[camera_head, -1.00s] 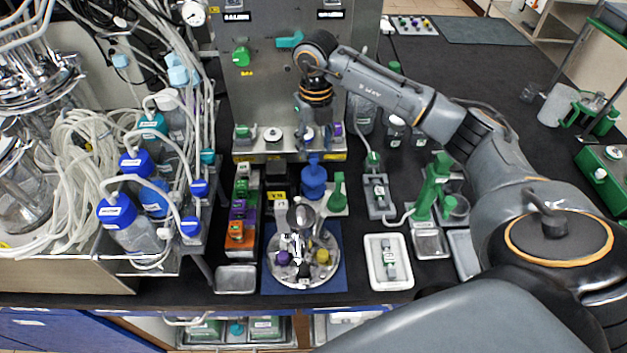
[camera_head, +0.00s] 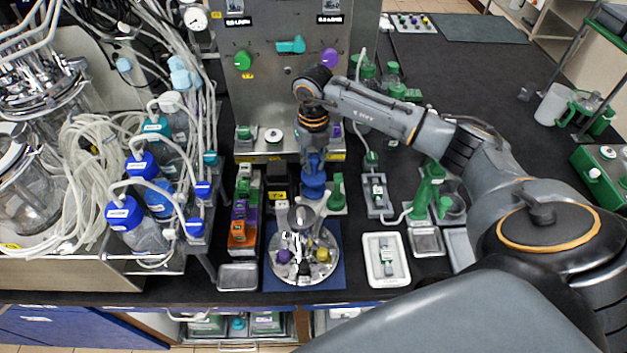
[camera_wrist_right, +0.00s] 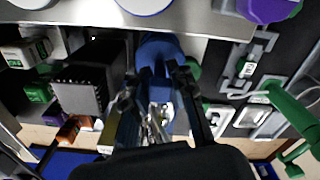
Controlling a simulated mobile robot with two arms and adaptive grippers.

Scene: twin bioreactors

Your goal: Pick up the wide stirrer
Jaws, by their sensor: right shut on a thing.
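My right gripper (camera_head: 313,160) points down in front of the steel panel. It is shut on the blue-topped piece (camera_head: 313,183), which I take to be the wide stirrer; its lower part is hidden. In the right wrist view, the blue piece (camera_wrist_right: 158,47) shows beyond and between my dark fingers (camera_wrist_right: 158,88), and shiny metal shows lower down. The exact contact is hard to make out. My left gripper is out of view.
A green-topped piece (camera_head: 336,190) stands close on the right. Racked blocks (camera_head: 243,210) stand on the left. A white tray (camera_head: 372,276) lies front right.

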